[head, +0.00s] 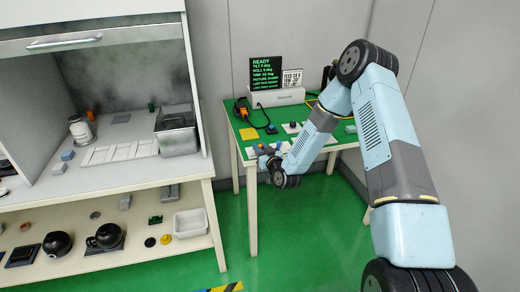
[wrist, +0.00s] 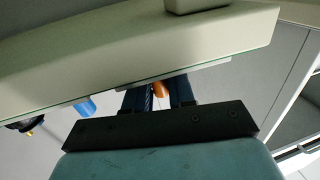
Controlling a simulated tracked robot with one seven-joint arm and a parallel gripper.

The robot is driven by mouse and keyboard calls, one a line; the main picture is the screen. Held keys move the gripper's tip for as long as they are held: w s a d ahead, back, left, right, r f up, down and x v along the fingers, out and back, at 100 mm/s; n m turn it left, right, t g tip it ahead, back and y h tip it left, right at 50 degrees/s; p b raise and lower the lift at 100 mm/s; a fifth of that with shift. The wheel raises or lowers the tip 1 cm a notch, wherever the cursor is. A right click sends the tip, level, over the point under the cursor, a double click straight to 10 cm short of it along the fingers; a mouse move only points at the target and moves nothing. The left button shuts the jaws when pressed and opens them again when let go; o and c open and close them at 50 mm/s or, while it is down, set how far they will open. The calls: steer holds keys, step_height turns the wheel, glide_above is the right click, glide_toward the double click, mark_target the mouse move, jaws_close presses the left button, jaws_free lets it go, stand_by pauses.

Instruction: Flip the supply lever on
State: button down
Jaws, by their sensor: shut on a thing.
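My gripper (wrist: 160,92) reaches the front edge of the green-topped table (head: 255,222). In the wrist view its two dark fingers are closed around a small orange piece (wrist: 162,89), which may be the supply lever's handle. The piece shows in front of a thin pale plate (wrist: 190,74) along the table edge. Most of the lever is hidden by the fingers, so its position cannot be told. In the head view my gripper (head: 264,161) is small and low over the table's front left part, and the lever cannot be made out.
A white box (head: 276,97) with a black READY screen (head: 266,74) stands at the table's back. A blue cylinder (wrist: 86,106) shows beside my gripper. A cream workbench (head: 206,190) stands left; green floor lies between.

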steer(key=shift+w+d+r, duration=0.1)
steer(key=shift+w+d, duration=0.25)
steer(key=shift+d, duration=0.2)
stand_by(0.4)
steer(key=shift+w+d+n+g+y, duration=0.15)
steer(key=shift+n+g+y, duration=0.25)
steer(key=shift+n+y, duration=0.35)
steer(key=shift+y, duration=0.25)
steer(key=c, duration=1.1)
jaws_free()
steer(key=shift+a, duration=0.3)
steer(key=shift+s, duration=0.2)
